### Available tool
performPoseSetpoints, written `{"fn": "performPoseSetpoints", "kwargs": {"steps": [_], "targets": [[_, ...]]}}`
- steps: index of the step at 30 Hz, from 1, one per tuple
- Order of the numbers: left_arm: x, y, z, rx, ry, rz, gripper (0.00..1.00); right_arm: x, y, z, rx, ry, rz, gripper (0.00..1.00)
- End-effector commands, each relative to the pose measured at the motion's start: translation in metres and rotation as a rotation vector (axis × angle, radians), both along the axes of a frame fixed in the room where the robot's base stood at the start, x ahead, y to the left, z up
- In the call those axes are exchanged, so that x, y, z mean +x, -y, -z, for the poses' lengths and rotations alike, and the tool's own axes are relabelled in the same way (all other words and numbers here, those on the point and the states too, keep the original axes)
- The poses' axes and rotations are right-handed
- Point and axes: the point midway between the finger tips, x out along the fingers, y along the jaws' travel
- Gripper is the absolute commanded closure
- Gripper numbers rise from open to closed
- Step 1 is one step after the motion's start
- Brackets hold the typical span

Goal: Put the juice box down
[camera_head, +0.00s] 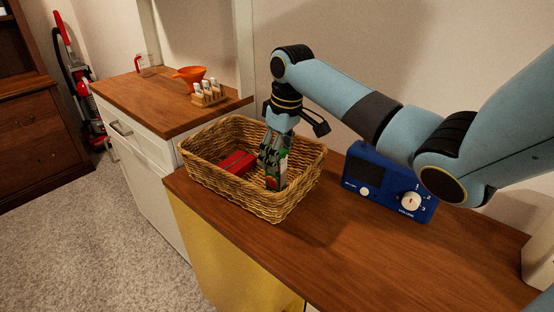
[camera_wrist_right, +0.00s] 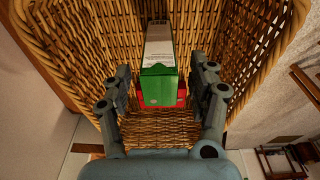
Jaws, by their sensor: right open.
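The juice box (camera_head: 276,171), a small carton with green and red print, stands inside the wicker basket (camera_head: 215,187) towards its right side. In the right wrist view the juice box (camera_wrist_right: 158,62) shows a white side panel and a green end. My right gripper (camera_head: 271,160) reaches down into the basket at the juice box. In the right wrist view my right gripper (camera_wrist_right: 170,100) has its fingers spread, one on each side of the box, with gaps between. My left gripper is in neither view.
A red item (camera_head: 237,162) lies in the basket, left of the juice box. A blue radio (camera_head: 385,185) stands on the wooden counter (camera_head: 330,245) to the right. An orange funnel (camera_head: 190,74) and a rack of small bottles (camera_head: 208,94) stand on the farther counter.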

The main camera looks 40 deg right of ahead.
Motion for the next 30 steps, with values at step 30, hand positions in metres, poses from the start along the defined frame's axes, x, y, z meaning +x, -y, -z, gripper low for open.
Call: {"fn": "performPoseSetpoints", "kwargs": {"steps": [30], "targets": [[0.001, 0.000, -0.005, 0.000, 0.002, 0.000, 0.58, -0.015, 0.003, -0.099, 0.000, 0.000, 0.001, 0.40]]}}
